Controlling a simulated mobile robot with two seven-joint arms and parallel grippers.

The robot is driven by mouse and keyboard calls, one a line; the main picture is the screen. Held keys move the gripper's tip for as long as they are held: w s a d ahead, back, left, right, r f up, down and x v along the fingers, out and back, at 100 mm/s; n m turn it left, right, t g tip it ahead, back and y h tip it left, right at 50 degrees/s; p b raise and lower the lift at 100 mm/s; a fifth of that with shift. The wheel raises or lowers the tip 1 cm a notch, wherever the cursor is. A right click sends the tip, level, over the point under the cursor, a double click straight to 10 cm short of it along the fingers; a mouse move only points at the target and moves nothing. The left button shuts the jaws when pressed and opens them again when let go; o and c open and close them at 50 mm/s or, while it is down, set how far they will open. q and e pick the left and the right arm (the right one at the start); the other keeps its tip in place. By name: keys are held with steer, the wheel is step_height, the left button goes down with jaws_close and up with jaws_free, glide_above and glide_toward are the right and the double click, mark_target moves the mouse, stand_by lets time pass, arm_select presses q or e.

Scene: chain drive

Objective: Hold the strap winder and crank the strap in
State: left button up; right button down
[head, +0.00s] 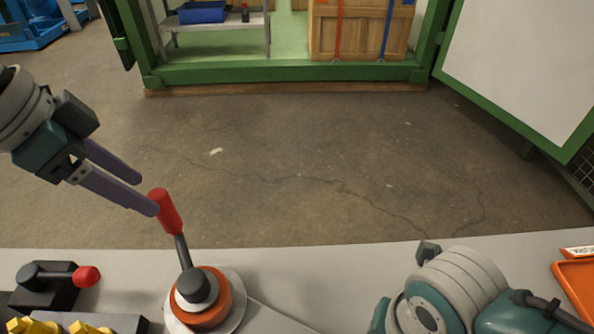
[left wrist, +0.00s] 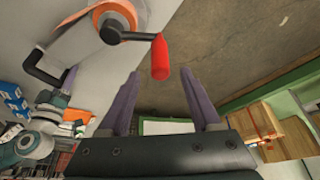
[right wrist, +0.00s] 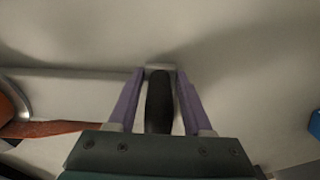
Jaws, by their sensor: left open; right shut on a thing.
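The strap winder (head: 205,303) lies on the bench at the bottom of the head view, an orange spool on a grey disc. Its dark crank arm rises to a red grip (head: 167,211), which also shows in the left wrist view (left wrist: 160,58). My left gripper (head: 148,194) is open, its fingertips close to the red grip. In the left wrist view the grip is just beyond the gap between them, not clasped. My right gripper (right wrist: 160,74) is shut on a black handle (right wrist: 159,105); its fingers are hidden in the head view. Orange strap (right wrist: 45,128) shows at the left there.
A black block with a red-knobbed lever (head: 60,285) and yellow parts (head: 60,328) sit on the bench at lower left. An orange tray (head: 578,290) is at the right edge. Beyond the bench is open floor, then a green frame (head: 285,73) with a wooden crate (head: 360,30).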

mark_target(159, 202)
arm_select(q)
steer(key=shift+x, duration=2.55)
jaws_close()
